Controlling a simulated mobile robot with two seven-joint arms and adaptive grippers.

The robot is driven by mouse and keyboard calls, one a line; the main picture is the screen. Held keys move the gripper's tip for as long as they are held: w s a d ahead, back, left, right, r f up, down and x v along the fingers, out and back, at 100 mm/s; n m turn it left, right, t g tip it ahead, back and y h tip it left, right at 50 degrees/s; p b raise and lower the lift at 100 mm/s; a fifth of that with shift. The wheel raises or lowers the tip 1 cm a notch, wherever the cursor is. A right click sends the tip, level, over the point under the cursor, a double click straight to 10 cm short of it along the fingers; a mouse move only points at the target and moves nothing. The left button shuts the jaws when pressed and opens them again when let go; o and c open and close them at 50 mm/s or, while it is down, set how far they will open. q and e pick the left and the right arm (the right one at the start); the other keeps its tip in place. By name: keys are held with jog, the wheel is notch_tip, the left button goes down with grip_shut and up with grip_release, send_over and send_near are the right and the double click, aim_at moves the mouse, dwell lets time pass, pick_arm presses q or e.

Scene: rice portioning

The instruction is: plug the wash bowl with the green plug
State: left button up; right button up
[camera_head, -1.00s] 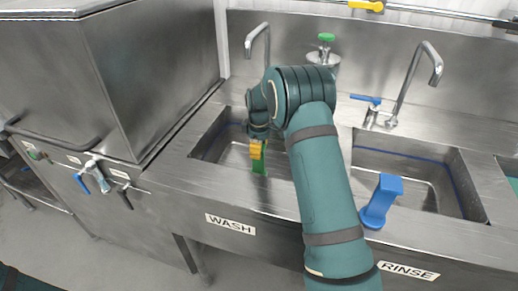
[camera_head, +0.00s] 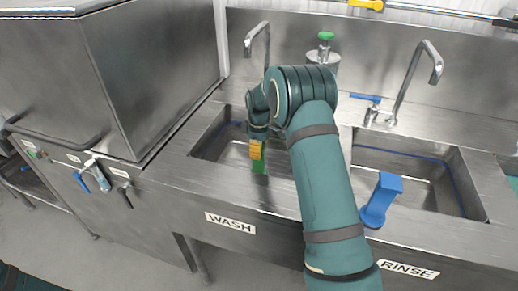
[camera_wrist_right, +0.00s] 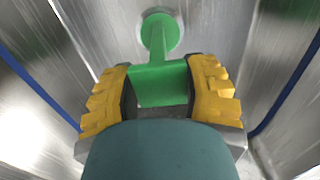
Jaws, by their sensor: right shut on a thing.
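The wash bowl (camera_head: 213,139) is the left basin, behind the WASH label. My right gripper (camera_head: 257,150) is inside it, near its front wall, pointing down. In the right wrist view its yellow fingers (camera_wrist_right: 160,92) are shut on the block handle of the green plug (camera_wrist_right: 160,72). The plug's stem runs to a round green disc, which overlaps a pale metal ring at the bowl's bottom. I cannot tell whether the disc is seated in it. In the head view only a small green part of the plug (camera_head: 260,167) shows below the fingers. My left gripper is out of view.
A blue plug-like block (camera_head: 381,198) stands on the front rim by the rinse bowl (camera_head: 440,170). Two taps (camera_head: 266,45) rise behind the bowls. A green-topped metal canister (camera_head: 325,52) stands behind my right arm. A large steel machine (camera_head: 140,75) borders the left.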

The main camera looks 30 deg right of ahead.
jog(key=shift+f, duration=0.1)
dwell(0.6)
jog(key=o, duration=1.3)
jog(key=shift+o, duration=0.2)
notch_tip(320, 180, up, 9)
jog(key=p, duration=0.6)
notch_tip(320, 180, up, 11)
jog(key=p, duration=0.8)
